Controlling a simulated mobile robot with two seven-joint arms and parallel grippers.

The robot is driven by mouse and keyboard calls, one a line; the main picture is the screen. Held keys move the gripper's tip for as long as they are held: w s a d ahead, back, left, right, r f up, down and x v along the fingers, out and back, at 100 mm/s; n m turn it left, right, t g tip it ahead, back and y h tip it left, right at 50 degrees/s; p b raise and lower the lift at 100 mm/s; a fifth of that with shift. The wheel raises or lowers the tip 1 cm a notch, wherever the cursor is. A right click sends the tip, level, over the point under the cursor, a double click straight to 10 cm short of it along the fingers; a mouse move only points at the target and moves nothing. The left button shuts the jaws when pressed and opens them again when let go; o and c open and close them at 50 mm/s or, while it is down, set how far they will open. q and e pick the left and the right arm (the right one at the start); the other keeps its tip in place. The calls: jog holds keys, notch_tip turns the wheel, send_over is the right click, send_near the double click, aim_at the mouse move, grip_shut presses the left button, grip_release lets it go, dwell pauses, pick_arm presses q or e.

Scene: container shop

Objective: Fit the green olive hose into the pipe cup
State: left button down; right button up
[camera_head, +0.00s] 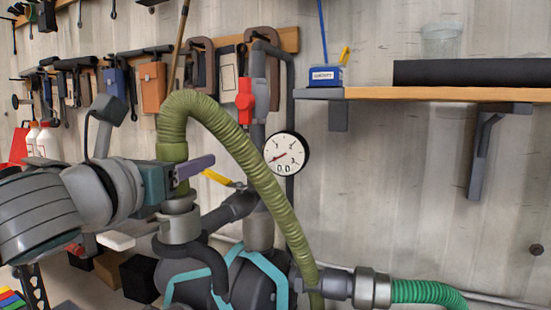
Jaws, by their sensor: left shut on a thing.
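The olive green hose (222,128) arches up from my left gripper and runs down to the lower right in front of the pump pipes. My left gripper (176,170) is shut on the hose near its left end, with one purple finger showing across it. A grey metal pipe cup (180,228) stands directly below the gripper. A narrower grey collar shows between the hose and the cup, and the hose end lines up roughly above it. I cannot tell whether the end sits inside the cup. My right gripper is not in view.
A pressure gauge (286,154) and a red valve handle (245,100) stand just right of the hose arch. A bright green hose (428,292) joins a metal coupling (372,288) at lower right. A wooden shelf (440,94) is at right. Tools hang on the wall behind.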

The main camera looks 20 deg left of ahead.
pick_arm(q)
jog(key=shift+f, duration=0.25)
dwell(0.4)
jog(key=shift+f+b, duration=0.35)
jog(key=shift+b, duration=0.1)
jog(key=shift+c, duration=1.4)
grip_release()
jog(key=s+b, duration=0.3)
jog(key=s, duration=0.7)
jog(key=shift+d, duration=0.4)
